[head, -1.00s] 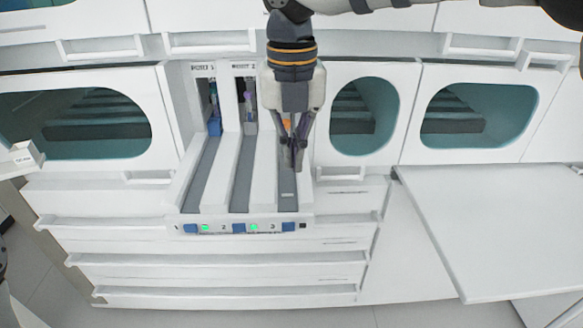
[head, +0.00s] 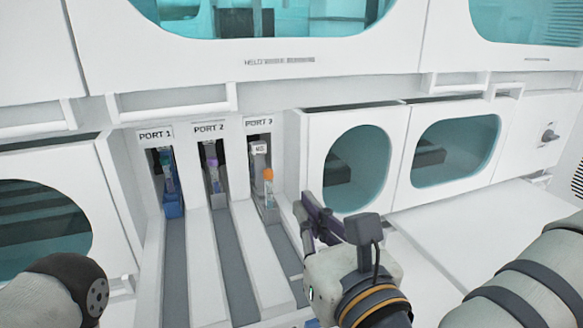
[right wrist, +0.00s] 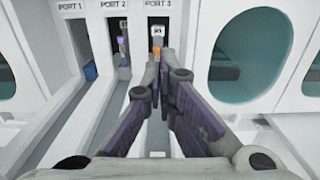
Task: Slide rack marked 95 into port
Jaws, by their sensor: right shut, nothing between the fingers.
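A rack with an orange-capped tube (head: 268,187) stands at the far end of the port 3 lane, in the port 3 opening. A small white tag (head: 259,149) shows above it; its digits are too small to read surely. In the right wrist view the orange cap (right wrist: 158,45) shows just beyond the fingertips, and the fingers hide the rack's lower part. My right gripper (head: 304,207) is shut and empty, at the right side of the port 3 lane, nearer to me than the rack. It also shows in the right wrist view (right wrist: 159,62). My left gripper is out of view.
Port 1 holds a blue rack (head: 173,205) with a tube, and port 2 holds a grey rack (head: 215,185). White dividers separate the grey lanes. Cabinet windows (head: 357,168) flank the ports. A bare white shelf (head: 480,230) lies at right.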

